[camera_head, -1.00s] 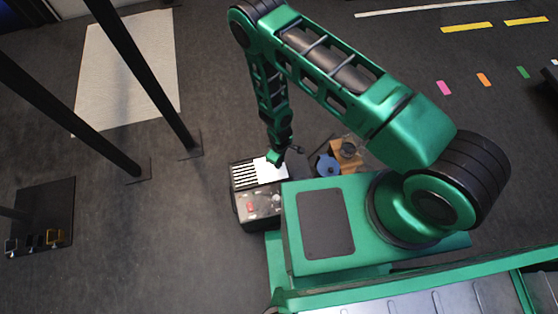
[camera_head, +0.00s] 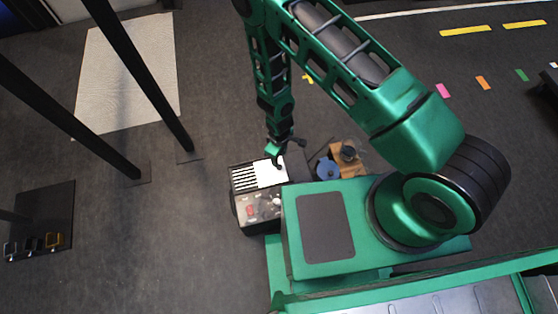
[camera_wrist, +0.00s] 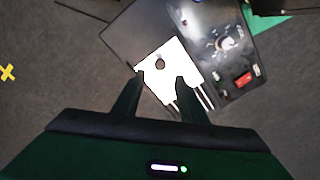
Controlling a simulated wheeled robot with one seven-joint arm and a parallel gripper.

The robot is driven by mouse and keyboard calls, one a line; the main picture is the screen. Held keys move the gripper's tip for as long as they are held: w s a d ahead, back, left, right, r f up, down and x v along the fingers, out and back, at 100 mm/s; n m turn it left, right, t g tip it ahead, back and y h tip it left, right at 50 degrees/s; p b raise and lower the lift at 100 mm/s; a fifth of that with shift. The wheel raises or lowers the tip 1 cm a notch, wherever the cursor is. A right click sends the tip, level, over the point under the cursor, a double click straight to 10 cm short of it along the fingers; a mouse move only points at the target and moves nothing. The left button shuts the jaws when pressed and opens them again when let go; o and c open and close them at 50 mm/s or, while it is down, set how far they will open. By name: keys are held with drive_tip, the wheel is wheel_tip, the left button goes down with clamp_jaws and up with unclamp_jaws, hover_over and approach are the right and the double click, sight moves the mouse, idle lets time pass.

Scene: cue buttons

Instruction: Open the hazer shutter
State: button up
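The hazer is a black box (camera_head: 240,208) on the floor in the head view, and its top also shows in the wrist view (camera_wrist: 212,22). Its shutter is a white plate (camera_head: 270,175) over part of a slotted grille (camera_head: 243,179); several slots show uncovered on the left. In the wrist view the white shutter (camera_wrist: 158,84) has a small dark knob (camera_wrist: 160,62). My gripper (camera_wrist: 160,74) is open, its two fingers apart over the plate. The knob lies just beyond the fingertips, between their lines; contact cannot be told. Nothing is held.
The hazer's panel has a red switch (camera_head: 250,210) and a dial (camera_wrist: 225,43). Black posts (camera_head: 145,80) rise at the left.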

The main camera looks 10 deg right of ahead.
drive_tip(key=shift+r, duration=1.3)
drive_tip(key=w+d+r+m, duration=0.1)
drive_tip(key=w+d+r, duration=0.3)
drive_tip(key=r, duration=0.3)
drive_tip(key=w+d+r+m, duration=0.2)
drive_tip(key=w+d+r, duration=0.2)
drive_tip(key=r, duration=0.4)
drive_tip(key=d+r+m+h, duration=0.1)
drive_tip(key=d+r+m, duration=0.1)
drive_tip(key=d+r, duration=0.55)
drive_tip(key=d+r+m, duration=0.2)
drive_tip(key=d+r, duration=0.3)
drive_tip(key=r, duration=0.5)
drive_tip(key=s+d+r+m, duration=0.5)
drive_tip(key=s+d+r, duration=0.55)
drive_tip(key=r, duration=0.35)
drive_tip(key=s+d+r+m, duration=0.1)
drive_tip(key=s+r+m, duration=0.1)
drive_tip(key=s, duration=0.6)
drive_tip(key=s+d+r+m+y, duration=0.1)
drive_tip(key=s+d+r+m, duration=0.1)
drive_tip(key=s+r, duration=0.3)
drive_tip(key=s, duration=0.2)
drive_tip(key=shift+s+d+r+m, duration=0.2)
drive_tip(key=shift+s+r+m, duration=0.05)
drive_tip(key=shift+s+m, duration=0.15)
